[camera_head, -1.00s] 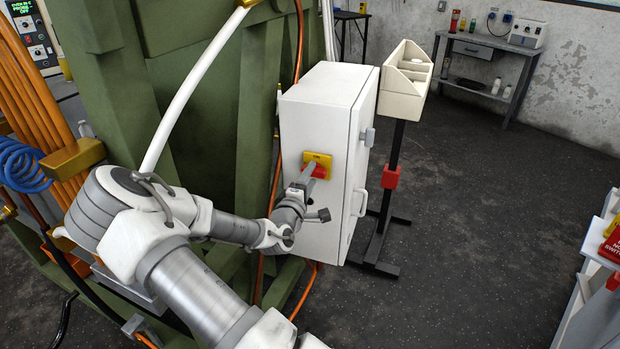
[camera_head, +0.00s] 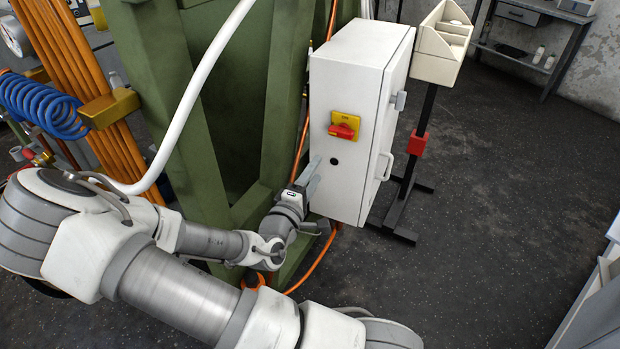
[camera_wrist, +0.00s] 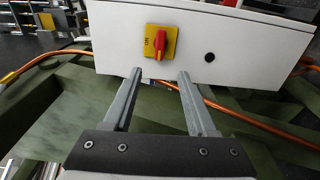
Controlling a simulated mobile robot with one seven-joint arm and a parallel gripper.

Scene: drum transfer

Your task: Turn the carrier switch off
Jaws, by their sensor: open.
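The carrier switch (camera_head: 344,126) is a red handle on a yellow plate, on the front of a white cabinet (camera_head: 345,70). In the head view the handle lies roughly sideways, below a label at the plate's top. In the wrist view, which is turned, the switch (camera_wrist: 160,43) shows just beyond the fingertips, with its handle across the label's side. My gripper (camera_head: 314,176) is open and empty, below and left of the switch in the head view and apart from it. In the wrist view my gripper (camera_wrist: 160,76) has nothing between its fingers.
A small black round spot (camera_head: 334,161) is below the switch. A green frame (camera_head: 240,110) with orange pipes stands left of the cabinet. A cream bin (camera_head: 443,45) on a black stand (camera_head: 424,120) is at right.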

